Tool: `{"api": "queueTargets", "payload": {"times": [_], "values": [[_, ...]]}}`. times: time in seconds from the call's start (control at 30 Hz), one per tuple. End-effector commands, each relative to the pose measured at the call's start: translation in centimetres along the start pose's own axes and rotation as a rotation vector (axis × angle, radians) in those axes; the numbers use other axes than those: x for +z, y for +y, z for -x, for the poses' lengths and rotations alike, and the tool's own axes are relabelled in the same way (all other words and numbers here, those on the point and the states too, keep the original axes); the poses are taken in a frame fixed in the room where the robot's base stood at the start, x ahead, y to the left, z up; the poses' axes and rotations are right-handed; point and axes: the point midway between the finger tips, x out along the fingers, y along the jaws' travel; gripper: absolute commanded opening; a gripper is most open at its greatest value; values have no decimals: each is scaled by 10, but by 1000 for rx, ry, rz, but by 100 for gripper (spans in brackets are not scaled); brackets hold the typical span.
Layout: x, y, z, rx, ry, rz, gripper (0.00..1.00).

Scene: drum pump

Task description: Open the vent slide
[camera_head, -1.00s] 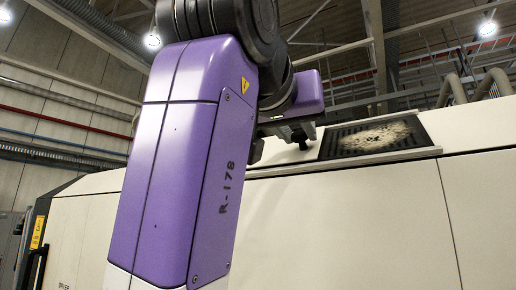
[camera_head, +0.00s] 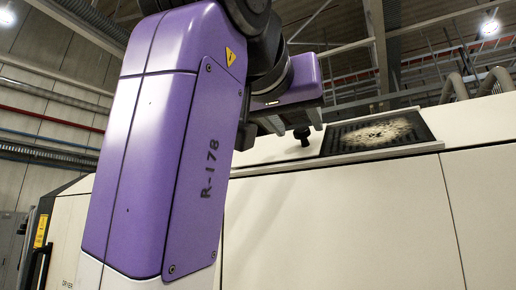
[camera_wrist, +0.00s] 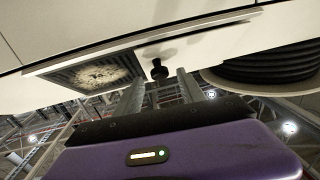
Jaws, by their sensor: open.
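The vent (camera_head: 376,133) is a dark slatted panel with a pale dusty patch, set in the top of a white machine. A black knob (camera_head: 303,134) stands on the machine top just left of the vent. My gripper (camera_head: 294,122) is close above the knob, open, with its fingers apart. In the wrist view the knob (camera_wrist: 159,70) shows in the gap between the fingers of my gripper (camera_wrist: 160,88), near their tips. I see no contact. The vent (camera_wrist: 97,74) lies to the left there. Whether its slats are open cannot be told.
The white machine (camera_head: 340,215) fills the lower right of the head view. Grey curved pipes (camera_head: 492,82) rise behind it. A black ribbed round part (camera_wrist: 270,62) sits right of my gripper in the wrist view.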

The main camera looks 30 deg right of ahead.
Motion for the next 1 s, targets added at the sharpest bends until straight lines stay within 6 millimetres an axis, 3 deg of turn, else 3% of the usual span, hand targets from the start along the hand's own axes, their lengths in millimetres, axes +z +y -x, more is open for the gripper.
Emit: {"api": "queueTargets", "payload": {"times": [0.1,0.33,1.0], "values": [[2,0,22,-3,1,-1,47],[1,0,50,0,1,-1,47],[-1,0,55,2,6,-5,47]]}}
